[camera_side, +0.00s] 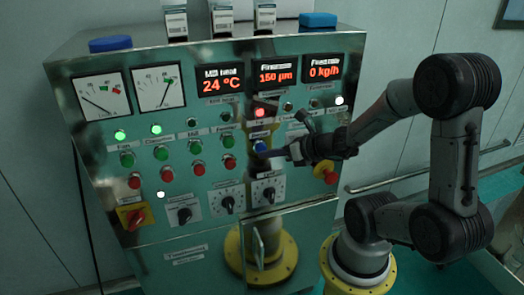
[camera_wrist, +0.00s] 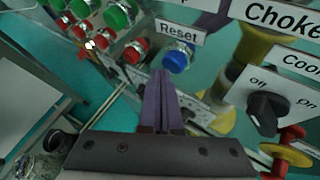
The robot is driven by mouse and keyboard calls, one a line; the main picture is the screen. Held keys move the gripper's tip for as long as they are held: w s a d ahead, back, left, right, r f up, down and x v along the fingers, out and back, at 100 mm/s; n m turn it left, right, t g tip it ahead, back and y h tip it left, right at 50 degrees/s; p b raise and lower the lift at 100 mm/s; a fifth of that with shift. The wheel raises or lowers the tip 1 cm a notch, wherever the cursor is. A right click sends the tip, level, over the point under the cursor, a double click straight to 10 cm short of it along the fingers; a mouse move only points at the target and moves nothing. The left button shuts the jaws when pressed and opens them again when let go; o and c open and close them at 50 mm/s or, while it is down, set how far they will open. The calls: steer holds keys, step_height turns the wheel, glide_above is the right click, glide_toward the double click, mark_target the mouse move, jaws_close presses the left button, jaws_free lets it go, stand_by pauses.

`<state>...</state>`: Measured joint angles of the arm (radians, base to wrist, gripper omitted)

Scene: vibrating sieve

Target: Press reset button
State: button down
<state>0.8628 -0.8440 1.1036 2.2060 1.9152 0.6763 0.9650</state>
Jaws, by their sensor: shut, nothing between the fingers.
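The reset button is a round blue push button with a metal ring on the panel front. In the wrist view the blue reset button (camera_wrist: 177,60) sits just below its "Reset" label (camera_wrist: 178,32). It also shows in the side view (camera_side: 260,147), partly covered by my gripper. My gripper (camera_wrist: 161,76) has its two purple fingers shut together and empty, with the tips just left of and below the button in the wrist view. In the side view my gripper (camera_side: 268,153) reaches in from the right, tips at the button. I cannot tell whether they touch it.
Green buttons (camera_side: 228,141) and red buttons (camera_side: 228,163) lie left of the reset button. A selector knob (camera_side: 267,192) is below it. A red emergency stop (camera_side: 328,175) on yellow is at the right. Displays (camera_side: 275,76) are above. In the wrist view a "Choke" label (camera_wrist: 281,16) is at upper right.

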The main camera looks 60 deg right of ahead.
steer(key=shift+w+d, duration=0.4)
stand_by(0.6)
steer(key=shift+s+a, duration=0.1)
steer(key=shift+a, duration=0.05)
steer(key=shift+s+a, duration=0.55)
steer(key=shift+s, duration=0.05)
stand_by(0.3)
steer(key=shift+s+a, duration=1.75)
